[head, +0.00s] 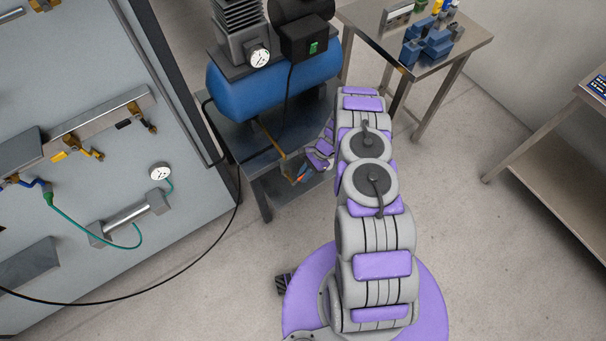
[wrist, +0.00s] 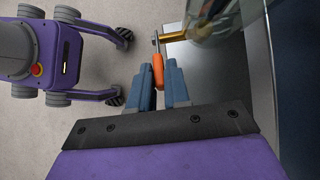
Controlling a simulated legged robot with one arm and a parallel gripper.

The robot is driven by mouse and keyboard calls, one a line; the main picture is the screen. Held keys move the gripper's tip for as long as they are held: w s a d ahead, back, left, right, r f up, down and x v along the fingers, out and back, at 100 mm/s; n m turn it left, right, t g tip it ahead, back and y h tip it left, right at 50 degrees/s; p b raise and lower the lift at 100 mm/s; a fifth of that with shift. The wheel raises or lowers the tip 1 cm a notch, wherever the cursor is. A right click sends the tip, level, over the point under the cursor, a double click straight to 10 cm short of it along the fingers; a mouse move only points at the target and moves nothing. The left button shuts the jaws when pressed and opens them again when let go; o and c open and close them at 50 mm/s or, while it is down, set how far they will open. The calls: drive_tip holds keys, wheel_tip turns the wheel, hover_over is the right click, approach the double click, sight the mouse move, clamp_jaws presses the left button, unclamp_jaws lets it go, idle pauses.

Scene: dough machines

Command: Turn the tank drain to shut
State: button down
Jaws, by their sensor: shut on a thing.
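The blue tank (head: 268,88) lies on a dark metal stand in the head view. A thin brass pipe (head: 268,136) runs down from it towards my gripper. In the wrist view, the brass drain fitting (wrist: 174,36) is at the top, with an orange drain handle (wrist: 158,68) pointing down from it. My gripper (wrist: 159,76) has its two blue fingers on either side of the handle and is shut on it. In the head view, my gripper is partly hidden by my arm, and a small orange spot (head: 300,178) shows by it.
A clear rounded part (wrist: 213,18) is close beside the fitting in the wrist view. The stand (head: 230,150) is close to my gripper. A wall panel (head: 110,190) with valves and hoses stands at left. A metal table (head: 470,40) stands behind.

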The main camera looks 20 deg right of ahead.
drive_tip(key=f+y+b, duration=0.1)
drive_tip(key=y+b, duration=0.1)
drive_tip(key=d+f+g+y+b, duration=0.1)
drive_tip(key=y+b, duration=0.1)
drive_tip(key=b, duration=0.1)
drive_tip(key=shift+w+f, duration=0.2)
drive_tip(key=shift+a, duration=0.1)
idle(0.4)
drive_tip(key=c, duration=1.2)
unclamp_jaws()
drive_tip(key=shift+a, duration=0.1)
drive_tip(key=shift+r, duration=0.1)
